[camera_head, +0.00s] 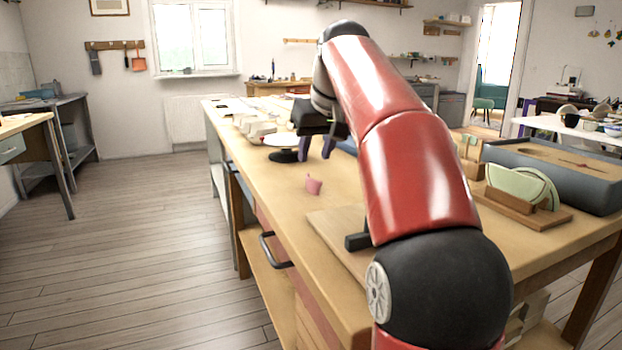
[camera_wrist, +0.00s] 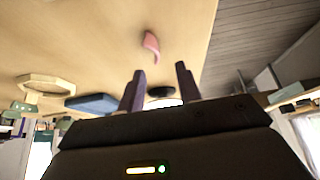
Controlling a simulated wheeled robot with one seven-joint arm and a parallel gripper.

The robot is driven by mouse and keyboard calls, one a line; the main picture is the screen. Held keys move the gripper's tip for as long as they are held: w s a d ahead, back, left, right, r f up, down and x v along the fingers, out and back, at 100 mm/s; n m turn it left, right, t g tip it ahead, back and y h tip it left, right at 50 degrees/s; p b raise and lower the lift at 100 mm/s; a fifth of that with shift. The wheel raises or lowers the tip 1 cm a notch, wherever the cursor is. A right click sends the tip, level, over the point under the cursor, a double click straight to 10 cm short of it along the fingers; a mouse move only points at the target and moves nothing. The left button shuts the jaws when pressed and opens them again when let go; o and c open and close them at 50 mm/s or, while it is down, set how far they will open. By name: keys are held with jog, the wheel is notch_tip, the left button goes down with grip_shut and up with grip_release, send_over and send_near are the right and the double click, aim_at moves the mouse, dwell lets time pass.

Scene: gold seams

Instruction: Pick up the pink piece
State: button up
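The pink piece (camera_head: 314,184) is a small curved shard on the wooden workbench (camera_head: 270,178), near its left edge in the head view. In the wrist view the pink piece (camera_wrist: 151,46) lies on the pale bench top, beyond my fingertips. My gripper (camera_head: 317,153) is above the bench, behind the pink piece as the head view sees it. Its two purple fingers (camera_wrist: 159,74) are apart with nothing between them. The pink piece is not touched by the fingers.
A white turntable (camera_head: 283,141) stands near my gripper, with pale blocks (camera_head: 256,128) behind it. A wooden board (camera_head: 337,226) lies nearer on the bench. Green plates in a rack (camera_head: 518,187) and a grey box (camera_head: 560,172) stand at right. Bench around the piece is clear.

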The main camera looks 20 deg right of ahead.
aim_at(309, 177)
jog(key=x, duration=0.2)
jog(key=b+x, duration=0.1)
jog(key=x, duration=0.2)
jog(key=b+x, duration=0.1)
jog(key=x, duration=0.2)
jog(key=shift+w+d+r, duration=0.1)
jog(key=shift+d, duration=0.2)
jog(key=shift+c, duration=0.2)
grip_shut()
